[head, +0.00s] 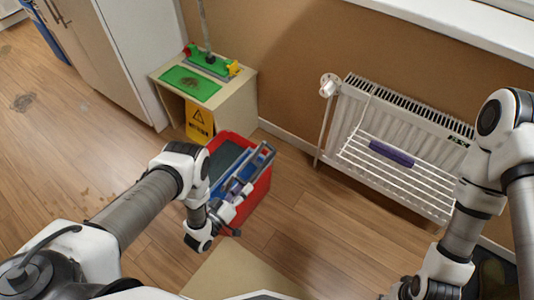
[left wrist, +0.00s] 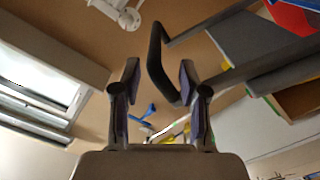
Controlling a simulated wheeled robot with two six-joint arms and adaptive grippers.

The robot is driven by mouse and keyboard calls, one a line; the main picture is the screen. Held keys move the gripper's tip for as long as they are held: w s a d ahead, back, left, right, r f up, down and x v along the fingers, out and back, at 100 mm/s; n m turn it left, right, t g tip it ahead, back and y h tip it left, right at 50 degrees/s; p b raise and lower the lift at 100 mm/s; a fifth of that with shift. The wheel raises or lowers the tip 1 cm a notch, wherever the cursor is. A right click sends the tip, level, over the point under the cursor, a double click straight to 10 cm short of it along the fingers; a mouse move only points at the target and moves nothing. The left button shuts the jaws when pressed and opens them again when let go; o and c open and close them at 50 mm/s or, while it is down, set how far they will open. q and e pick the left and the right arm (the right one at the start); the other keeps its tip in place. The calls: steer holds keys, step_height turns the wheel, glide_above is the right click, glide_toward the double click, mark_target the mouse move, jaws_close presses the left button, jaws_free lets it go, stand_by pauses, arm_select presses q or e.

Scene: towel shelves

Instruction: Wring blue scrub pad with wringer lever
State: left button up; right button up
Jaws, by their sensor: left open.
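A red bucket (head: 259,196) stands on the floor with a blue and grey wringer (head: 229,187) on it. The wringer's lever shows in the left wrist view as a dark U-shaped handle (left wrist: 157,66) on grey bars. My left gripper (head: 239,199) is at the bucket, its open fingers (left wrist: 160,78) on either side of the handle, with no clear contact. A blue-purple pad (head: 391,153) lies on the radiator's rack; I cannot tell whether it is the scrub pad. No other blue pad is clear. My right arm is at the right; its gripper is out of view.
A small cabinet (head: 237,97) behind the bucket carries a green pad (head: 190,82) and a green mop head (head: 208,66). A yellow warning sign (head: 200,122) leans there. The radiator (head: 403,115) is on the right wall. Floor right of the bucket is clear.

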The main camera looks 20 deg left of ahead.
mark_target(255, 175)
arm_select(q)
steer(key=x, duration=0.4)
steer(key=b+x, duration=0.1)
steer(key=x, duration=0.1)
steer(key=shift+w+d+r, duration=0.1)
steer(key=shift+d+r, duration=0.2)
steer(key=shift+d, duration=0.05)
jaws_close()
